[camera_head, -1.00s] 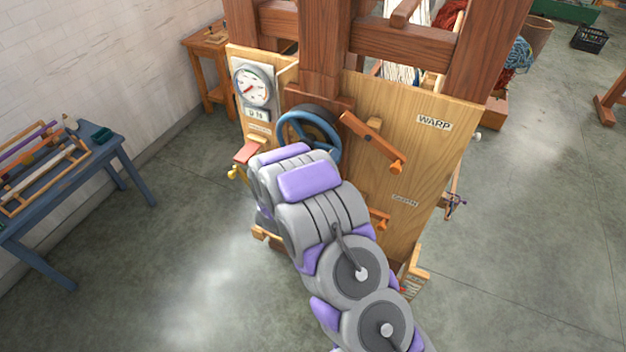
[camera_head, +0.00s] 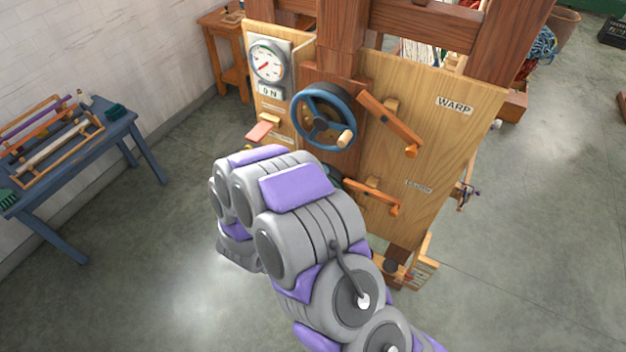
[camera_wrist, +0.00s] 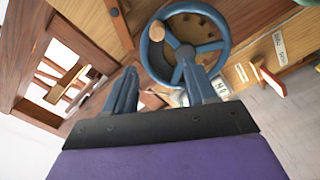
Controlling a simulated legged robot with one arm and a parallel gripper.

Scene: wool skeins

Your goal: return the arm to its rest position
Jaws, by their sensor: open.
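My gripper (camera_wrist: 160,92) shows in the wrist view with its two blue-grey fingers apart and nothing between them. In the head view my grey and purple arm covers the gripper's fingers. A blue handwheel (camera_head: 323,118) with a wooden knob is on the wooden panel (camera_head: 440,150), above and beyond my arm. The wheel also shows in the wrist view (camera_wrist: 223,45), beyond the fingertips and apart from them as far as I can tell. The gauge (camera_head: 267,64) on the panel has a plate below it reading ON.
A lower orange lever (camera_head: 372,196) is close to my arm. A red paddle (camera_head: 262,131) juts out at left. A blue table (camera_head: 125,130) stands far left. Floor between is clear.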

